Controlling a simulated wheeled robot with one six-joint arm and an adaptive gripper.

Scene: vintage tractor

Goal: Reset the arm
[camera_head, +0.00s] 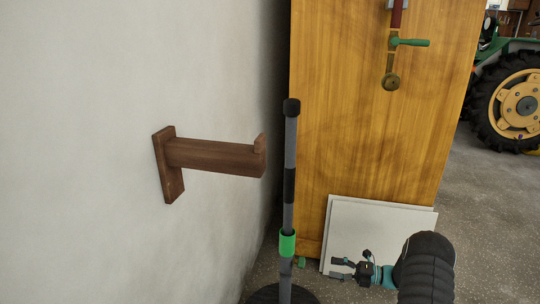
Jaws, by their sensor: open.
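My gripper (337,268) is at the lower right of the head view, at the end of my dark-sleeved arm. Its two fingers are spread apart and point left. Nothing shows between them. It appears in front of a pale flat panel that leans near the bottom of a wooden door. Most of my arm is outside the picture.
A dark wooden bracket (215,157) juts right from the pale wall (90,100). A thin upright post (290,150) with a green collar stands left of my gripper. Behind are the door (350,120) with a green-handled lever, the panel (400,217) and a tractor wheel (515,105).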

